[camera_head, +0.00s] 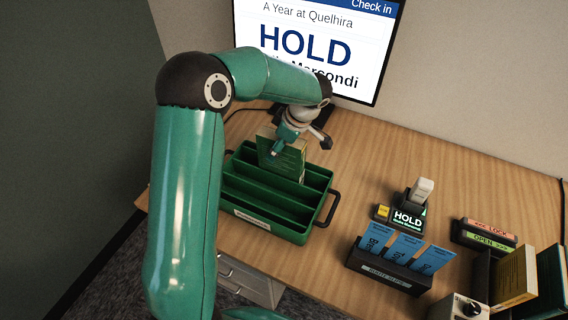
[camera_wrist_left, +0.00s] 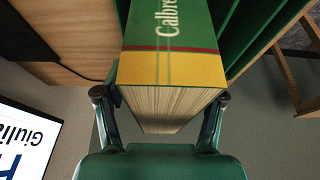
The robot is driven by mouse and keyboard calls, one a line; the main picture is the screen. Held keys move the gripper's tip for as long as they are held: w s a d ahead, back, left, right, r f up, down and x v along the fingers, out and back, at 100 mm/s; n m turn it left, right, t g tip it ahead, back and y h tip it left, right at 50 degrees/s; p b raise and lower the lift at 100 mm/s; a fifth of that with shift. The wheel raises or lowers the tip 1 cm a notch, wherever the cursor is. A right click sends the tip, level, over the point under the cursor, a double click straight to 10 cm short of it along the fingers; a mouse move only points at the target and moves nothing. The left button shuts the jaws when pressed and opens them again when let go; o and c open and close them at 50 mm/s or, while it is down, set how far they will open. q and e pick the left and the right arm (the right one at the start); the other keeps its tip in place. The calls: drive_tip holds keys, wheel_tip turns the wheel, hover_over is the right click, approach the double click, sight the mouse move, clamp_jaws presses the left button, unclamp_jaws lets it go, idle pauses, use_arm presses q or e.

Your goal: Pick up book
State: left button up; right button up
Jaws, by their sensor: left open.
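A green book with a yellow band (camera_head: 282,158) stands upright in the far part of the green slotted tray (camera_head: 232,197). My left gripper (camera_head: 300,143) is over the top of the book. In the left wrist view the book (camera_wrist_left: 172,72) shows its green and yellow spine and pale page edges. The fingers of my left gripper (camera_wrist_left: 160,112) are open, one on each side of the book. I cannot tell whether they touch it. My right gripper is not in view.
A monitor (camera_head: 316,40) reading "HOLD" stands behind the tray. To the right are a small HOLD printer (camera_head: 408,215), a holder with blue slips (camera_head: 388,272), a red and green lock block (camera_head: 484,236) and upright books (camera_head: 516,275). Bare desk lies right of the tray.

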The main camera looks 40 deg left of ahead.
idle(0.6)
use_arm(q)
clamp_jaws()
